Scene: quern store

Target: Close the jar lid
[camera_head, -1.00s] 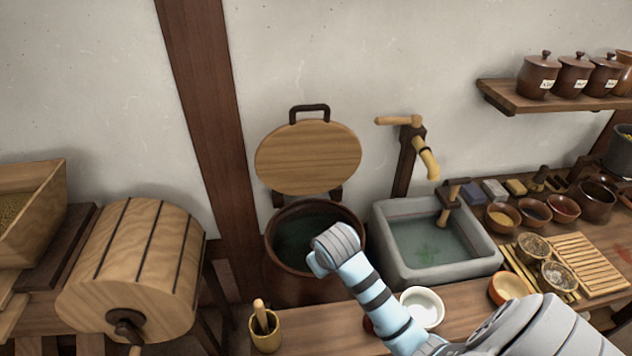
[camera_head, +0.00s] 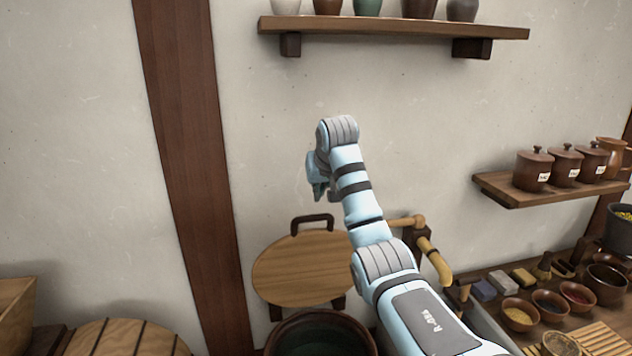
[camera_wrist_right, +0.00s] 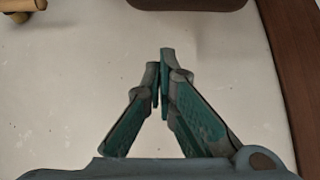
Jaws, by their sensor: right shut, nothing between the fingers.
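The jar (camera_head: 318,338) is a dark brown round vessel at the bottom of the head view, its mouth open and its lower part cut off by the frame. Its round wooden lid (camera_head: 298,270) stands raised and upright behind the mouth, against the wall, with a dark handle (camera_head: 312,222) on its top edge. My left gripper is not in view.
A wooden tap (camera_head: 430,255) is right of the lid, partly behind my right arm. A shelf with lidded pots (camera_head: 548,190) is at right, and another shelf (camera_head: 395,27) is above. A dark post (camera_head: 188,150) stands at left. Small bowls (camera_head: 520,314) crowd the right counter.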

